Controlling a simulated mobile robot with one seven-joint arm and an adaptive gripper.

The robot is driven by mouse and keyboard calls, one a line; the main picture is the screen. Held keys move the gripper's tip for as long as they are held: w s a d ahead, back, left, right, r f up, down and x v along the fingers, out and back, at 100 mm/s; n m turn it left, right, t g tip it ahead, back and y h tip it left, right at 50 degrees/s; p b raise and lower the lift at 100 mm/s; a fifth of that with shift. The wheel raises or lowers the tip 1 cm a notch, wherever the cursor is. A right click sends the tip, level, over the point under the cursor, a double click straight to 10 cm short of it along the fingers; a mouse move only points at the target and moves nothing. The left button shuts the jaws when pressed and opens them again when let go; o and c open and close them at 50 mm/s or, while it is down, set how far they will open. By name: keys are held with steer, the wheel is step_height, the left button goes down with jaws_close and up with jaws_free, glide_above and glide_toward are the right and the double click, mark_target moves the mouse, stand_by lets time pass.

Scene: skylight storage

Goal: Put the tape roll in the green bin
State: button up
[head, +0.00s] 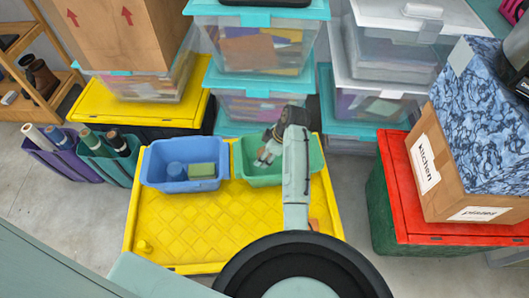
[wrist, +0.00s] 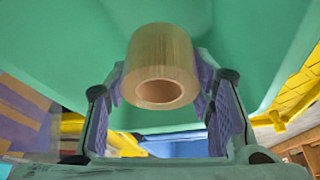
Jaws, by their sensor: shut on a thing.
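The tan tape roll (wrist: 161,58) is held between the purple-padded fingers of my gripper (wrist: 163,82) in the wrist view. The green bin (wrist: 70,35) fills the background behind it. In the head view my gripper (head: 266,156) is over the green bin (head: 304,165), with its fingers pointing down into it. My arm covers part of the bin, and I cannot make out the roll there. The gap between the roll and the bin floor cannot be told.
A blue bin (head: 155,168) holding a blue cup (head: 176,171) and a green-yellow block (head: 202,170) stands left of the green bin. Both stand on a yellow lid (head: 190,225). Stacked clear boxes (head: 262,60) rise behind. A red-lidded crate (head: 397,195) with a cardboard box (head: 440,165) stands right.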

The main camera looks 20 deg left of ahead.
steer(key=shift+f+b, duration=1.9)
steer(key=shift+f, duration=1.5)
steer(key=shift+f, duration=0.6)
steer(key=o, duration=1.4)
steer(key=shift+r, duration=0.1)
steer(key=shift+r+p, duration=3.75)
steer(key=shift+r, duration=0.7)
step_height(320, 180, up, 11)
glide_above(261, 170)
steer(key=w+d, duration=0.1)
steer(key=d, duration=0.5)
